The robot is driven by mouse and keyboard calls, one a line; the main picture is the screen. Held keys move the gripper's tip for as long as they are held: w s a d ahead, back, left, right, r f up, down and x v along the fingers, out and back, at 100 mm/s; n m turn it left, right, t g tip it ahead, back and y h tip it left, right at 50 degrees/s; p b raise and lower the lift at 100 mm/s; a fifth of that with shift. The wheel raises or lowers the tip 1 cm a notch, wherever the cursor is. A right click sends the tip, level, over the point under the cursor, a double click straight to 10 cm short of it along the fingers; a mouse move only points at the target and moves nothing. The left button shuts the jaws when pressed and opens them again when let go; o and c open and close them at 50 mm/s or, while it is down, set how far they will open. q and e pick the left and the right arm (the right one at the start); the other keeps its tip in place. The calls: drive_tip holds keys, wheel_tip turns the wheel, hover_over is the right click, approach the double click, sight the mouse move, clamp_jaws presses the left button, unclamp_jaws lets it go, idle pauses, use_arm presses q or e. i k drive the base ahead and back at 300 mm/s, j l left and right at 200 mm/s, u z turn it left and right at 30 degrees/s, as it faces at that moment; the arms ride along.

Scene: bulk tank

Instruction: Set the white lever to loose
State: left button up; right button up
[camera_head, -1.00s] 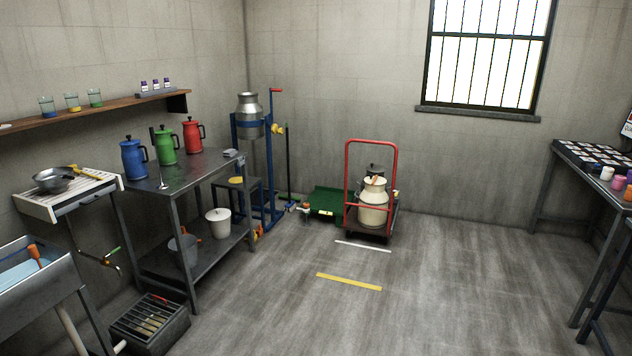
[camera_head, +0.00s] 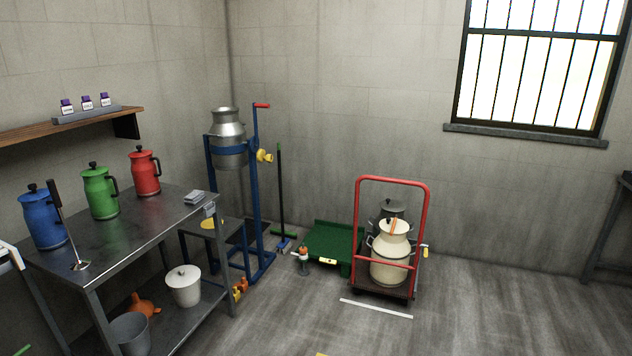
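A small white bar (camera_head: 295,259) sticks out to the left of a short grey post with an orange top (camera_head: 303,255), low by the green platform. It looks like a lever, but it is too small to read its setting or any marking. Another short pale and yellow piece (camera_head: 424,250) shows at the right side of the red-handled cart (camera_head: 428,215). I cannot tell whether it is a lever. Neither of my grippers is in view.
A metal can (camera_head: 228,135) hangs in a blue stand (camera_head: 256,200). A steel table (camera_head: 125,240) with several jugs stands at the left. A cream can (camera_head: 389,262) rides on the cart. The floor (camera_head: 480,310) at the right front is clear.

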sight(302, 257)
drive_tip(key=i, duration=2.15)
